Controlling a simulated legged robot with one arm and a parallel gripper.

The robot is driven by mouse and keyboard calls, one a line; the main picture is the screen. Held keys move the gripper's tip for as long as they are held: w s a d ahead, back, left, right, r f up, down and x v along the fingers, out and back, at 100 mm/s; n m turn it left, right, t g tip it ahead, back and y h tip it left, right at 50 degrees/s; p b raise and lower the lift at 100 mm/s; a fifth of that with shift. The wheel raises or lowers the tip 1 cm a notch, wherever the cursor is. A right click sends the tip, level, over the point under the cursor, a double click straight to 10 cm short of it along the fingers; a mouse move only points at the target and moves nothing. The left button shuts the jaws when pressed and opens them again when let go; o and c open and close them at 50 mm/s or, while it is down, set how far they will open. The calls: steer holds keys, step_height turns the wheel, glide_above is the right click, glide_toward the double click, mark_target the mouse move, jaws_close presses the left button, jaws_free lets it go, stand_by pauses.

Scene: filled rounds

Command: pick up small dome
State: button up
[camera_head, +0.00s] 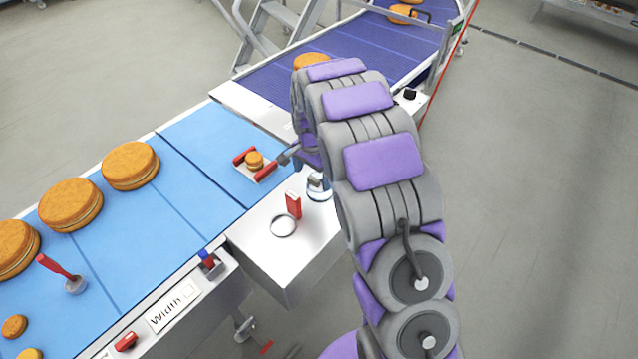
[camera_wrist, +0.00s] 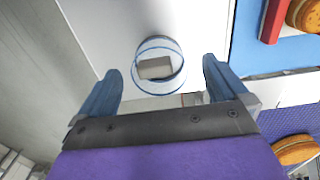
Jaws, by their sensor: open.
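The small dome looks like a clear glass piece with blue rims. In the head view the small dome (camera_head: 319,188) stands on the white side ledge beside the blue belt, partly covered by my arm. In the wrist view the small dome (camera_wrist: 160,48) lies ahead of my gripper (camera_wrist: 161,68), roughly centred between the two blue fingers. A grey block shows inside or through the glass. The fingers are spread apart and nothing is gripped. I cannot tell how far the fingertips are above the dome. In the head view my arm hides most of the gripper.
A red block (camera_head: 294,204) and a clear ring (camera_head: 283,225) are on the white ledge (camera_head: 290,255). A small filled round (camera_head: 254,159) sits between red bars on the blue belt (camera_head: 185,185). Large rounds (camera_head: 131,166) line the far belt edge. A purple conveyor (camera_head: 345,55) runs behind.

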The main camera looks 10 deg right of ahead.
steer(key=f, duration=0.4)
steer(key=shift+s+f+b, duration=0.2)
steer(key=shift+f+b, duration=0.1)
steer(key=shift+d, duration=0.1)
steer(key=shift+c, duration=0.3)
steer(key=c, duration=0.8)
